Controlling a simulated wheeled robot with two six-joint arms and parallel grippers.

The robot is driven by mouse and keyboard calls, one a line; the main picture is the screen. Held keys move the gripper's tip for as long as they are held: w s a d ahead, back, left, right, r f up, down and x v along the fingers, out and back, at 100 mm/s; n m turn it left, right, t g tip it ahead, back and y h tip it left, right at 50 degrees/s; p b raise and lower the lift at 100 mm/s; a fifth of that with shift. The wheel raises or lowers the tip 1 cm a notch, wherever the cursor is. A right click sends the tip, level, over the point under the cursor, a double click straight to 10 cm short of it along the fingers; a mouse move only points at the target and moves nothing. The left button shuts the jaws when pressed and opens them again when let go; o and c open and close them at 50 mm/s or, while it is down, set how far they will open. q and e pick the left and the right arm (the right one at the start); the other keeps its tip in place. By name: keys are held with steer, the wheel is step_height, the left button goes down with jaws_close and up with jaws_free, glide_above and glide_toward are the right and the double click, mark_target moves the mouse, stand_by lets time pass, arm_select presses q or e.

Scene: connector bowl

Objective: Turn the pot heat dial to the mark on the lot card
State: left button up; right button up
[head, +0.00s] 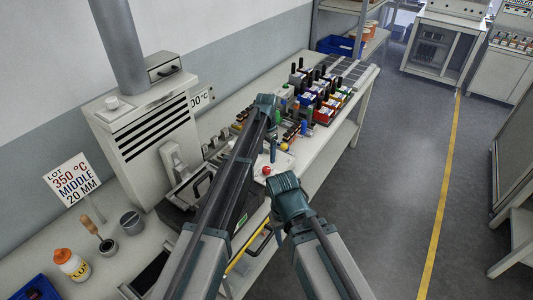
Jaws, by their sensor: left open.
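The lot card (73,180) stands at the left and reads "LOT 350 °C MIDDLE 20 MM". I cannot tell whether this knob is the pot heat dial. My left arm crosses the bench and hides part of the work area. The teal end of my left gripper (266,108) is above the bench, apart from the card; its jaws are open, though hard to make out.
Several coloured bins (322,108) stand farther back on the bench (345,118). A brush (98,236), a grey cup (131,222) and an orange-capped bottle (71,265) stand at the front left. A red ball (266,170) lies between my arms. The floor (405,170) at right is clear.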

arm_select(q)
step_height(320, 180, up, 6)
steer(key=p, duration=0.4)
steer(key=shift+p, duration=0.35)
arm_select(e)
step_height(320, 180, up, 6)
steer(key=shift+f, duration=0.1)
arm_select(q)
steer(key=shift+f, duration=0.1)
steer(key=s+a+n, duration=0.3)
steer(key=s+a, duration=0.3)
steer(key=s, duration=0.4)
steer(key=s+a+n, duration=0.3)
steer(key=s+a, duration=0.2)
steer(key=s, duration=0.5)
steer(key=s+a+n, duration=0.4)
steer(key=s+a, duration=0.2)
steer(key=s, duration=0.4)
steer(key=s+d+f+m+y+b, duration=0.1)
steer(key=s+d+f+m+b, duration=0.3)
steer(key=d, duration=0.7)
step_height(320, 180, down, 2)
steer(key=shift+s+f+b, duration=0.1)
steer(key=shift+s+b, duration=0.9)
steer(key=shift+b, duration=0.2)
arm_select(e)
step_height(320, 180, down, 6)
steer(key=shift+f, duration=0.15)
